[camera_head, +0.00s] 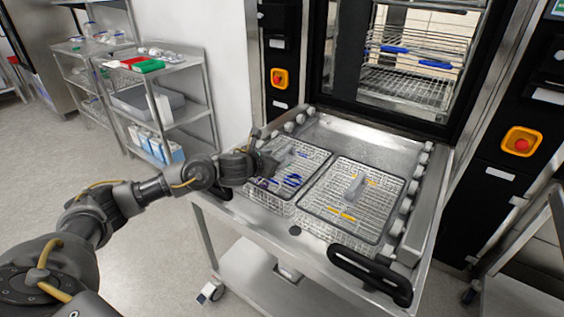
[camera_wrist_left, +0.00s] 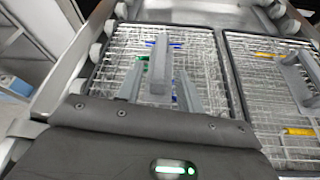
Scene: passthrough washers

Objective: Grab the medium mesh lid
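Two rectangular wire mesh baskets with mesh lids lie side by side on a steel trolley. The left mesh lid (camera_head: 305,163) has a grey bar handle and blue items below it; it fills the middle of the left wrist view (camera_wrist_left: 215,65). The right mesh lid (camera_head: 380,191) has a grey handle and yellow items. I cannot tell from size which is the medium one. My left gripper (camera_head: 270,162) is over the near left part of the left lid. In the left wrist view its fingers are apart, with the handle (camera_wrist_left: 160,60) in line between them; contact cannot be told. My right gripper is not in view.
The steel trolley (camera_head: 325,130) has rollers along both sides and a black handle (camera_head: 370,274) in front. Behind it stands a washer (camera_head: 405,75) with a loaded rack inside. A shelf (camera_head: 185,115) stands at the left; open floor lies before it.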

